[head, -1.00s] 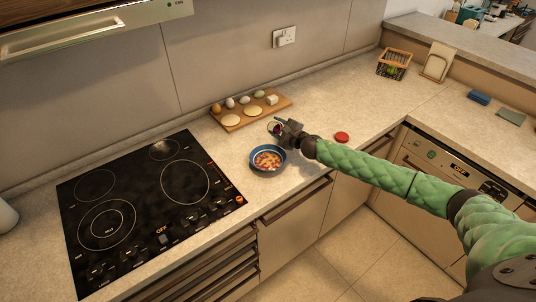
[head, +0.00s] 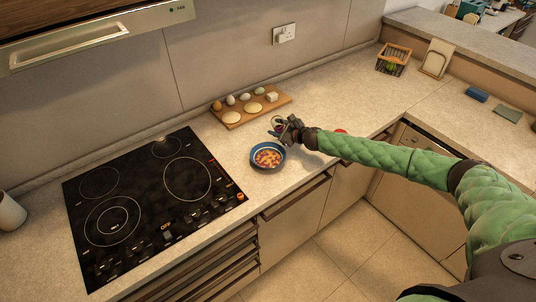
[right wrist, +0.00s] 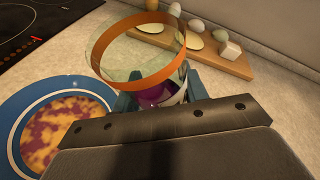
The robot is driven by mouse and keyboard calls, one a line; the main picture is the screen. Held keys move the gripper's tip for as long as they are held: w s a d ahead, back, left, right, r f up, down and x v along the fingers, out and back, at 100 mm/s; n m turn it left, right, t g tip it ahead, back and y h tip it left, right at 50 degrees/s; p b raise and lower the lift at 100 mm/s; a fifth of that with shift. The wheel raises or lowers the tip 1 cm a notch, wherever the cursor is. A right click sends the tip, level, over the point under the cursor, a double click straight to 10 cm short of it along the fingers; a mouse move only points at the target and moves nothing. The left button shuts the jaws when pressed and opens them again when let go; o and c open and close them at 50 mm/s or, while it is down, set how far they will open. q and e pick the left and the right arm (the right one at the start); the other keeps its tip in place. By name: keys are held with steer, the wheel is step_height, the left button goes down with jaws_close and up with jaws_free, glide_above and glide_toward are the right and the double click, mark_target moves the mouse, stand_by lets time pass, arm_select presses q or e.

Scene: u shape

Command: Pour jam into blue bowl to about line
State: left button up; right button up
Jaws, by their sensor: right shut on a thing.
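My right gripper (head: 281,128) is shut on a clear glass jam jar (right wrist: 117,57) with an orange rim. Its teal fingers show on both sides of the jar in the right wrist view. Dark purple jam (right wrist: 156,96) shows low inside the jar. The blue bowl (right wrist: 14,117) is to the left of the jar in the right wrist view, holding mottled purple and yellow contents. In the head view the blue bowl (head: 254,164) stands on the counter just below and left of the gripper. I cannot tell the jar's exact tilt. My left gripper is not in view.
A wooden board (head: 279,102) with eggs, flat rounds and a white block lies behind the bowl. A black hob (head: 140,230) is to the left. A red disc (head: 341,131) lies partly behind my arm.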

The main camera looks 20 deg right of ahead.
mark_target(279, 124)
steer(key=shift+w+d+m+g, duration=0.25)
steer(key=shift+m+g, duration=0.05)
steer(key=shift+m, duration=0.2)
steer(key=shift+w+d+f+m+g+y, duration=0.2)
steer(key=shift+f+m+g+y, duration=0.2)
steer(key=shift+f+m, duration=0.3)
steer(key=shift+w+d+f+m+g+y, duration=0.15)
steer(key=shift+f+m+g+y, duration=0.2)
steer(key=shift+m, duration=0.25)
steer(key=shift+r, duration=0.1)
steer(key=shift+r, duration=2.4)
